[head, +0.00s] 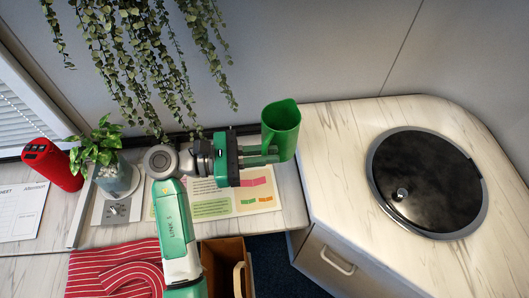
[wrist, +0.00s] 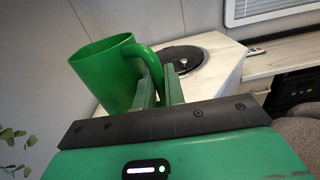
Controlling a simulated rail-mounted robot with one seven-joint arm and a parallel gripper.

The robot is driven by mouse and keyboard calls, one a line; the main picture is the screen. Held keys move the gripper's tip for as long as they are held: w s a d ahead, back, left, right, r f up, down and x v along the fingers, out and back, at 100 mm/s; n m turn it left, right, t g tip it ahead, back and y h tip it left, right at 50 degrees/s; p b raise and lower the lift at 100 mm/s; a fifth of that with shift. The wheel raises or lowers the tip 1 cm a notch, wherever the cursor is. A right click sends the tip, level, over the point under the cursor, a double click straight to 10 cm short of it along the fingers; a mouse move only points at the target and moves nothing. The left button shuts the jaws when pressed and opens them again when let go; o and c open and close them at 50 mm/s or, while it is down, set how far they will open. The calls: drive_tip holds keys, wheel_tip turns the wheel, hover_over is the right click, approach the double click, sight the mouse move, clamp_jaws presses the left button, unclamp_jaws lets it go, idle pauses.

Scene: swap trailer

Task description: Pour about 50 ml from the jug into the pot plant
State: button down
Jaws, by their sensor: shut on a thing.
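The green jug (head: 282,128) is held upright by my gripper (head: 262,156) above the gap by the right counter. In the wrist view the jug (wrist: 105,72) hangs left of the fingers, and my gripper (wrist: 163,88) is shut on its handle. The jug's contents cannot be seen. The pot plant (head: 97,150) stands at the left of the desk in a grey-blue pot (head: 116,178), well to the left of the jug. My arm lies between the pot and the jug in the head view.
A red cylinder (head: 52,164) stands beside the plant. Trailing vines (head: 150,60) hang above the desk. A red striped cloth (head: 112,268) lies at the front, with papers (head: 235,197) behind. A black round lid (head: 425,180) sits in the right counter. A brown bin (head: 222,265) stands below.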

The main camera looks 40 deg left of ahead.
wheel_tip(320, 180, up, 9)
drive_tip(key=shift+r, duration=0.1)
idle(0.4)
